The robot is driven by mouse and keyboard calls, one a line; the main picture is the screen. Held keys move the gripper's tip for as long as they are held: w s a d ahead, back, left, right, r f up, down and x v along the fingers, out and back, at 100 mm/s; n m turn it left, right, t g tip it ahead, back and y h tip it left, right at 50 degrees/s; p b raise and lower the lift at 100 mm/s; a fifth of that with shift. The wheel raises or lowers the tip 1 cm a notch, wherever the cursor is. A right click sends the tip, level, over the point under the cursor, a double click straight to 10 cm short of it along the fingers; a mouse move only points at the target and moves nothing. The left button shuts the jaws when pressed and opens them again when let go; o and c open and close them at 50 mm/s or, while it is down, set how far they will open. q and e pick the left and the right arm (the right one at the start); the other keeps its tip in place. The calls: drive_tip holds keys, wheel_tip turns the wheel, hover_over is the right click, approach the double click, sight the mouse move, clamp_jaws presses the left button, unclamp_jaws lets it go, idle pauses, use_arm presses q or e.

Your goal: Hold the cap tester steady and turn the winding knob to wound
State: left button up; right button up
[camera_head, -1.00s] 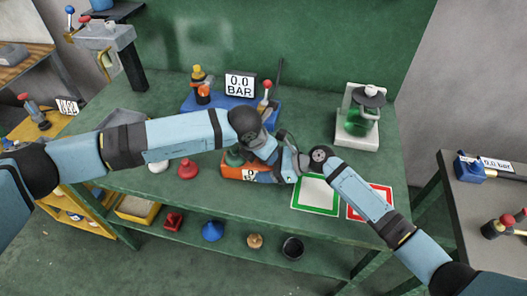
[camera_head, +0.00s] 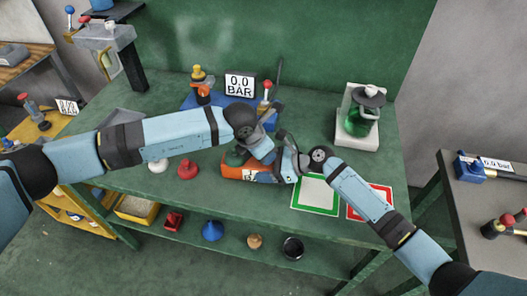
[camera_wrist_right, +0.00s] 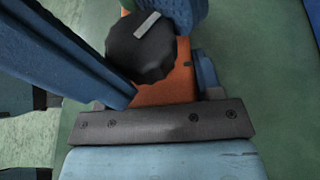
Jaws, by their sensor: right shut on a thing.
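The cap tester (camera_head: 232,172) is an orange body with a white label and a dark green rounded part on its left end. It lies near the front middle of the green bench. The winding knob (camera_wrist_right: 140,47), black and ridged with a white pointer mark, shows in the right wrist view, the mark tilted up to the right. My right gripper (camera_head: 287,163) is shut on the orange body at its right end. My left gripper (camera_head: 263,150) is above the tester, close to my right gripper. Its fingertips are hidden, so its jaws cannot be read.
A green-bordered card (camera_head: 316,194) and a red-bordered card (camera_head: 371,202) lie to the right. Behind stand a blue base (camera_head: 193,104) with a 0.0 BAR display (camera_head: 240,84) and a white stand (camera_head: 357,131) with a green vessel. A red knob (camera_head: 187,169) lies left.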

use_arm(q)
drive_tip(key=m+g, duration=0.1)
drive_tip(key=m, duration=0.3)
drive_tip(key=shift+w+g+h, duration=0.15)
drive_tip(key=shift+g+h, duration=0.15)
drive_tip(key=shift+g, duration=0.1)
drive_tip(key=m+g, duration=0.1)
drive_tip(key=m, duration=0.3)
drive_tip(key=shift+m, duration=0.3)
drive_tip(key=shift+a+g, duration=0.1)
drive_tip(key=shift+g, duration=0.2)
drive_tip(key=o, duration=0.7)
drive_tip(key=shift+c, duration=0.2)
drive_tip(key=v, duration=1.2)
